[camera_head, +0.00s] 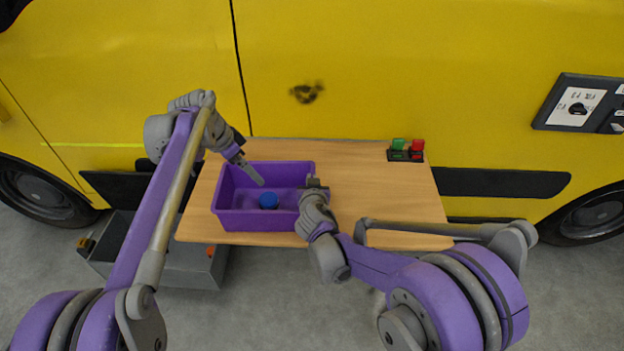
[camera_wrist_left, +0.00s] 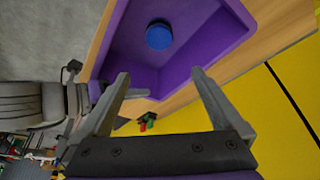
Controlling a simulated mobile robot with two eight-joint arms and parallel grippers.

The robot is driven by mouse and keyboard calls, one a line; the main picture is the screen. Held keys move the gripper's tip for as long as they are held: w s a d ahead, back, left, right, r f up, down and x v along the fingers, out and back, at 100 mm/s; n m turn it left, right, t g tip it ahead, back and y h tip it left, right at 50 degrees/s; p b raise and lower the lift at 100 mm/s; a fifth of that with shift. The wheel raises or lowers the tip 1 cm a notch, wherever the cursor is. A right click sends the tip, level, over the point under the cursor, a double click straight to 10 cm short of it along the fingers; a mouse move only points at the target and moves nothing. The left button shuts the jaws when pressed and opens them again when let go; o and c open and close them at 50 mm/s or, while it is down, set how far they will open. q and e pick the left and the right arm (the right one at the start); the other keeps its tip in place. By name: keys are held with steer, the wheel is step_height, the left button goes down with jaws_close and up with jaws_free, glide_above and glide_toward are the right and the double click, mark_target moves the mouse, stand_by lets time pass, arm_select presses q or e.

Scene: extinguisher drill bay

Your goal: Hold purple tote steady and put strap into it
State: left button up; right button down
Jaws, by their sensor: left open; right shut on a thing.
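The purple tote (camera_head: 250,222) stands on the left part of the wooden table. A blue round thing, seemingly the rolled strap (camera_head: 268,200), lies inside on the tote's floor. It also shows in the left wrist view (camera_wrist_left: 159,36), with the tote's inner wall (camera_wrist_left: 205,55) around it. My left gripper (camera_head: 258,180) is open and empty over the tote, its fingers apart from the blue roll; its two fingers show in the left wrist view (camera_wrist_left: 160,75). My right gripper (camera_head: 313,184) is shut on the tote's right rim; its fingertips are partly hidden.
The wooden table (camera_head: 390,200) is clear on its right side, apart from a small dark holder with green and red blocks (camera_head: 407,151) at the back right. A yellow vehicle (camera_head: 400,70) stands close behind the table. A grey bin (camera_head: 185,268) is on the floor at left.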

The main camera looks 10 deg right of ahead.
arm_select(q)
steer(key=shift+v, duration=0.75)
arm_select(e)
steer(key=c, duration=0.9)
jaws_free()
steer(key=shift+c, duration=0.2)
